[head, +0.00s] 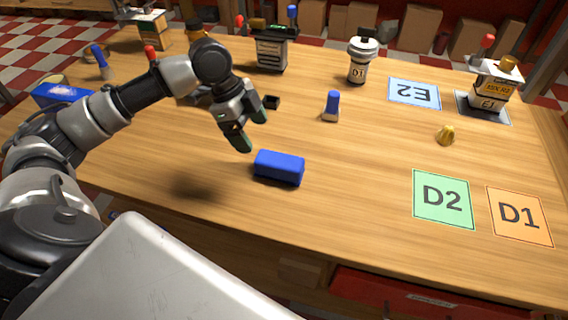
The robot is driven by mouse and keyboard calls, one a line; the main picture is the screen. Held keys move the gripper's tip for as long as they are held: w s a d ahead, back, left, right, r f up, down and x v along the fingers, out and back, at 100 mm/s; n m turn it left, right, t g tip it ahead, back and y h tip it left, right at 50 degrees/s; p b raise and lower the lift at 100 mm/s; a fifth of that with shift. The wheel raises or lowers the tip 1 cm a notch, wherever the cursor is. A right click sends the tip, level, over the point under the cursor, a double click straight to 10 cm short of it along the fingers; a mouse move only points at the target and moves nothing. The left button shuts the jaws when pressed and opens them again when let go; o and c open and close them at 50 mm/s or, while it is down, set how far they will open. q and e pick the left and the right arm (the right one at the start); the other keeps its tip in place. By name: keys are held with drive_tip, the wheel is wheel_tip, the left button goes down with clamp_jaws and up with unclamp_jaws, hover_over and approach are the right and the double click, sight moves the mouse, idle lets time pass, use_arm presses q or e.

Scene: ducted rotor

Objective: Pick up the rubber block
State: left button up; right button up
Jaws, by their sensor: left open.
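A blue rectangular block (279,167), which looks like the rubber block, lies flat on the wooden table (340,220) near its front edge. My left gripper (252,130) is open and empty, with its fingers pointing down above the table. It is up and to the left of the blue block in the picture and apart from it. My right gripper is not in view.
A white D1 canister (360,62) and an E1 device (489,88) stand at the back. Flat D2 (424,214), D1 (506,234) and E2 (401,84) cards lie right. Table around the block is clear.

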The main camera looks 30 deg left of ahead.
sight(268, 156)
use_arm(q)
drive_tip(key=x, duration=0.4)
drive_tip(key=shift+s, duration=0.1)
drive_tip(key=shift+d+f, duration=0.25)
drive_tip(key=shift+f, duration=0.3)
drive_tip(key=x, duration=0.3)
drive_tip(key=shift+w+d+f+b, duration=0.15)
drive_tip(key=shift+w+f+b, duration=0.1)
drive_tip(key=shift+b, duration=0.1)
drive_tip(key=shift+d+f, duration=0.2)
drive_tip(key=shift+f, duration=0.2)
drive_tip(key=shift+r, duration=0.1)
drive_tip(key=c, duration=1)
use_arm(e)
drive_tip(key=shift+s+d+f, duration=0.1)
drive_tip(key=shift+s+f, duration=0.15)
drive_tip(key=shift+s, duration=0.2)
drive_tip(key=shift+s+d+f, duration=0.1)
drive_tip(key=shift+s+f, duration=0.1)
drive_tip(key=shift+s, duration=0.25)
use_arm(q)
drive_tip(key=shift+r, duration=0.1)
